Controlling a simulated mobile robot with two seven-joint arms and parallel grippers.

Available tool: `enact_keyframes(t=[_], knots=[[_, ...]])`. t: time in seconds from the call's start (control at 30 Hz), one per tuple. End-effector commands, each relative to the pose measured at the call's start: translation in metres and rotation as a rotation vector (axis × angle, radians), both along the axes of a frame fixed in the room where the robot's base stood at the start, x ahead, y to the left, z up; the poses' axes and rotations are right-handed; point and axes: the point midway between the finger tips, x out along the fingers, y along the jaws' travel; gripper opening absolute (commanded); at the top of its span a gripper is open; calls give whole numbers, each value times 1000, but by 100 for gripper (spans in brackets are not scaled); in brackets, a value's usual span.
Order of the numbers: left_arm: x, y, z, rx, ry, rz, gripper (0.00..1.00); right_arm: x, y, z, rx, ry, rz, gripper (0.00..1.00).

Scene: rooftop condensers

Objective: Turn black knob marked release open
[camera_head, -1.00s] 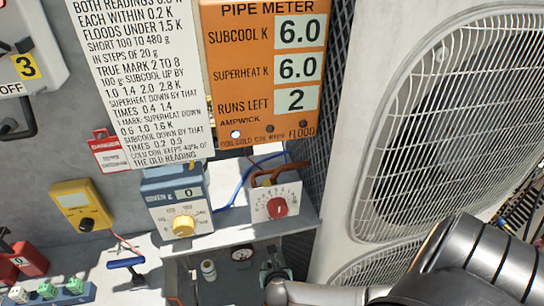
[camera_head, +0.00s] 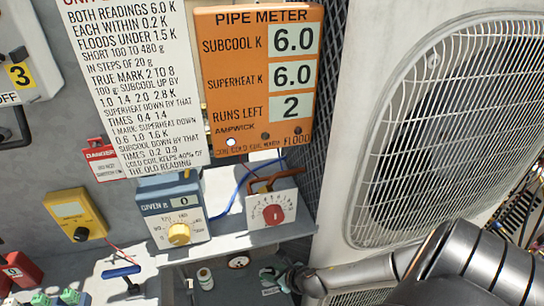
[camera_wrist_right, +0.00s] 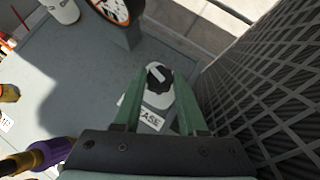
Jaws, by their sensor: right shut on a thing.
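The black knob (camera_wrist_right: 159,76) with a white pointer mark shows in the right wrist view on a light round base. A white label (camera_wrist_right: 150,118) beside it reads "EASE", its first letters hidden. My right gripper (camera_wrist_right: 160,88) has its green fingers on either side of the knob and is shut on it. In the head view my right gripper (camera_head: 281,277) is low in the middle, at the shelf below the meters; the knob is hard to make out there. My left gripper is not in view.
The orange pipe meter (camera_head: 262,75) reads 6.0, 6.0 and 2 runs left. Below are a blue given-g box (camera_head: 157,206) reading 0 and a white box with a red knob (camera_head: 274,214). A dark mesh wall (camera_wrist_right: 265,85) stands close right of the gripper. A large condenser (camera_head: 345,190) fills the right.

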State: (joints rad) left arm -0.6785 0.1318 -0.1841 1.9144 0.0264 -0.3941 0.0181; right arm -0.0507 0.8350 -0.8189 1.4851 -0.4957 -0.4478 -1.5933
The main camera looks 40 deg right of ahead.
Motion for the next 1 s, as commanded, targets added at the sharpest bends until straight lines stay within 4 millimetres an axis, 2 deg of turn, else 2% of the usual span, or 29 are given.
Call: enact_keyframes(t=[0.47,0.5,0.73,1.0], knots=[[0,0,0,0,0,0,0,-1,0,-1,-1,2,15,0],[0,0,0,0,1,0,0,-1,0,-1,-1,2,15,44],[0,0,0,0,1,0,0,0,0,0,-1,1,13,70],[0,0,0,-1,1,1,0,0,0,1,-1,-1,13,71]])
